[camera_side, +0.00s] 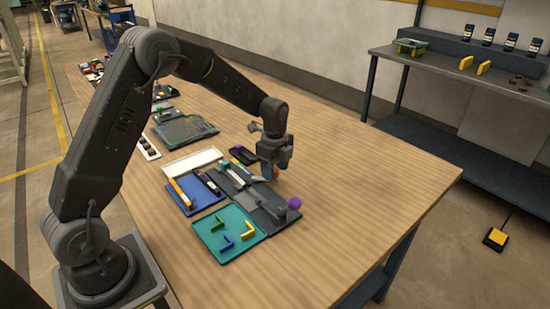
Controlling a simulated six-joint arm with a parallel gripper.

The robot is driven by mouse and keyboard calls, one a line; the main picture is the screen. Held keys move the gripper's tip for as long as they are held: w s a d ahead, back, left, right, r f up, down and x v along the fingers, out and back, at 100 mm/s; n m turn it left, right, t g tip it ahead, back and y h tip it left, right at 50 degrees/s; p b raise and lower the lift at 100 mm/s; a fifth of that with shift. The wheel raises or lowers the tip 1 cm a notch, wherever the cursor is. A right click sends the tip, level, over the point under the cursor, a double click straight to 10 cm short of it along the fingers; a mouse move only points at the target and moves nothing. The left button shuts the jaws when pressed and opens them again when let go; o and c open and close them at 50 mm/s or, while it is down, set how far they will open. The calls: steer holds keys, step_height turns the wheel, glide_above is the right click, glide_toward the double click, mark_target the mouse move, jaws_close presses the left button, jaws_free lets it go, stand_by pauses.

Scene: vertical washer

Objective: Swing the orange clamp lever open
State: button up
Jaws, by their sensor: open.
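My gripper (271,172) points down over the right side of a dark grey fixture board (265,217) on the wooden table. It is open. A small orange-red part (276,174), apparently the clamp lever's end, shows right at the fingertips. The rest of the lever is hidden or too small to make out, and I cannot tell whether the fingers touch it. A purple ball-shaped knob (294,203) stands at the board's near right corner, apart from the gripper.
A teal tray (209,223) with L-shaped pieces, a blue tray (205,200) and a white tray (192,162) lie left of the board. The table's right side (375,185) is clear.

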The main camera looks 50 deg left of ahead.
step_height(320, 180, up, 14)
steer(key=shift+f, duration=0.15)
stand_by(0.4)
steer(key=s+d+r+n+t, duration=0.1)
steer(key=s+d+r+n, duration=0.25)
steer(key=s, duration=0.25)
steer(key=s+d+r+n+t, duration=0.2)
steer(key=s+r+n, duration=0.15)
steer(key=s, duration=0.25)
steer(key=s+d+f+n+t, duration=0.1)
steer(key=s+d+n+t, duration=0.1)
steer(key=s+n, duration=0.7)
steer(key=s+d, duration=0.1)
steer(key=s, duration=0.4)
steer(key=shift+s+d+f+t, duration=0.2)
steer(key=shift+s+d+t, duration=0.1)
steer(key=shift+s+d, duration=0.1)
